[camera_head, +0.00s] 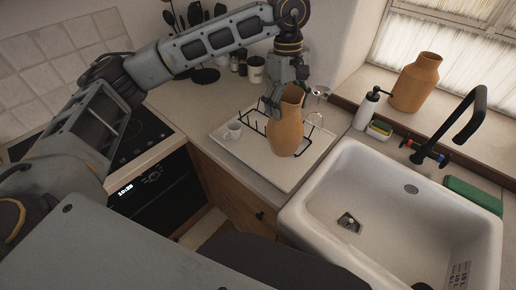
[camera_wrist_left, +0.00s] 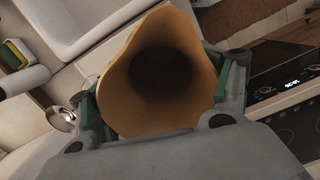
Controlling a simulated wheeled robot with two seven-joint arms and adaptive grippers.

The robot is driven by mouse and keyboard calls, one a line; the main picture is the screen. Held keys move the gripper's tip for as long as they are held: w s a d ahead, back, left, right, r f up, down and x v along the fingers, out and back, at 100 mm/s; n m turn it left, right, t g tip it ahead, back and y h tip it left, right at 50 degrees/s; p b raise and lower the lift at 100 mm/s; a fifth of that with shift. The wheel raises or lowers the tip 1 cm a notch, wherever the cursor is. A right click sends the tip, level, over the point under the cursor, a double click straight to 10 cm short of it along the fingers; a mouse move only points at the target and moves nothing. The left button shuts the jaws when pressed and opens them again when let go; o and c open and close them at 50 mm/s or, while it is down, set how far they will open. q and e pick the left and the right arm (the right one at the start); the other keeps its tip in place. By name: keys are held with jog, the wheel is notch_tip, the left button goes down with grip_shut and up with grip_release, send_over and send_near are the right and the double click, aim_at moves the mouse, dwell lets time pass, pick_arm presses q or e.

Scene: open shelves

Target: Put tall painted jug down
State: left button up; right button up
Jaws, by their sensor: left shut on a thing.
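The tall jug (camera_head: 286,127) is orange-tan with a flared spout. It is upright over the white tray (camera_head: 262,166) with the dish rack on the counter. Whether its base touches the tray, I cannot tell. My left gripper (camera_head: 275,104) is shut on the jug's upper part from above. In the left wrist view the jug's open mouth (camera_wrist_left: 165,75) fills the middle, between the green-padded fingers. My right gripper is not in view.
The white sink (camera_head: 390,215) and black tap (camera_head: 470,115) lie to the right. Another orange jug (camera_head: 415,82) stands on the windowsill. The hob (camera_head: 140,130) is at left.

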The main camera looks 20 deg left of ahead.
pick_arm(q)
jog(key=n, duration=0.2)
jog(key=shift+s+a+r+n, duration=0.15)
jog(key=shift+a+n, duration=0.1)
jog(key=shift+n, duration=0.15)
jog(key=shift+a+n+t+y, duration=0.1)
jog(key=shift+n+t+y, duration=0.25)
jog(key=shift+n, duration=1.45)
jog(key=shift+f+p, duration=0.65)
jog(key=shift+f, duration=2.55)
